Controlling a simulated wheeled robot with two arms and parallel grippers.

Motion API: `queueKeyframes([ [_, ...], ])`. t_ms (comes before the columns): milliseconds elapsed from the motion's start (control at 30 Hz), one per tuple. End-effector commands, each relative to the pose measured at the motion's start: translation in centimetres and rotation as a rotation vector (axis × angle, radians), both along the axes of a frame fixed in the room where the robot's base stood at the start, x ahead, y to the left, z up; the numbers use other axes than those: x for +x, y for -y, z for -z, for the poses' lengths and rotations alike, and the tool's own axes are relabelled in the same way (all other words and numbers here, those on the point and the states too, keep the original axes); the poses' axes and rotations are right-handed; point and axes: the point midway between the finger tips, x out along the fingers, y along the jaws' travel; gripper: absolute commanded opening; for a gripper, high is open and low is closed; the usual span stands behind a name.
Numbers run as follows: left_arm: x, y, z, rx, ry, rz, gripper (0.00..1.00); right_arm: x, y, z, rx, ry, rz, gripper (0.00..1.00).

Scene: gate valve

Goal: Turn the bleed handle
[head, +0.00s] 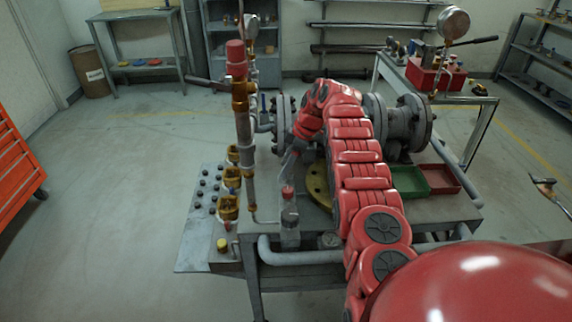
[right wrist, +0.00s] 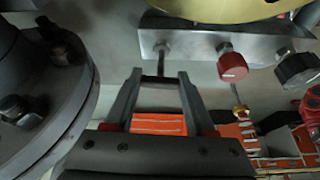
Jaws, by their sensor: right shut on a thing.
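My right arm reaches in from the lower right in the head view. My right gripper (head: 287,168) is at the valve bench, above the small grey valve block. In the right wrist view its two fingers (right wrist: 158,82) are shut on the ends of a short dark cross bar, the bleed handle (right wrist: 160,79). A thin stem (right wrist: 162,55) joins this handle to the metal block (right wrist: 205,42). A red knob (right wrist: 232,66) and a black knob (right wrist: 297,68) are on the same block, to the right and apart from the fingers. My left gripper is not in view.
A large grey bolted flange (right wrist: 45,95) is close on the left in the right wrist view. A vertical pipe with brass valves (head: 243,145) stands left of the gripper. Green (head: 408,181) and red (head: 443,178) trays lie on the bench's right. Floor to the left is clear.

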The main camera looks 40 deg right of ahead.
Motion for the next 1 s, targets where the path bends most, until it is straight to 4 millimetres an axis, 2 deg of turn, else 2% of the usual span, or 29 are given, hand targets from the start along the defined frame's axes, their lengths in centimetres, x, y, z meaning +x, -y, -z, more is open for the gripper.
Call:
queueKeyframes([
  [33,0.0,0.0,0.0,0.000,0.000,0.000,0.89,-0.1,0.0,0.2,0.002,-0.006,0.000,0.59],
  [167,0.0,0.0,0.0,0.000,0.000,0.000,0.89,-0.1,0.0,0.2,0.002,-0.006,0.000,0.82],
  [200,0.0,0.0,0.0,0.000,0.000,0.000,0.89,-0.1,0.0,0.2,0.001,-0.005,0.000,0.85],
  [567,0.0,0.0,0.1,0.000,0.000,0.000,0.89,-0.1,0.2,-0.5,0.000,-0.002,0.001,0.85],
  [667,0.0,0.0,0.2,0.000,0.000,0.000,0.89,-0.4,0.6,-1.7,-0.001,-0.001,0.000,0.85],
  [733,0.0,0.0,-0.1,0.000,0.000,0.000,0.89,-0.8,1.0,-3.4,0.001,-0.002,0.000,0.85],
  [800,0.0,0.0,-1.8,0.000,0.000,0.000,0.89,-1.2,1.4,-5.7,0.001,-0.003,-0.001,0.85],
  [1000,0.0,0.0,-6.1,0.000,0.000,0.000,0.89,-2.4,3.2,-10.6,0.001,-0.003,0.002,0.85],
])
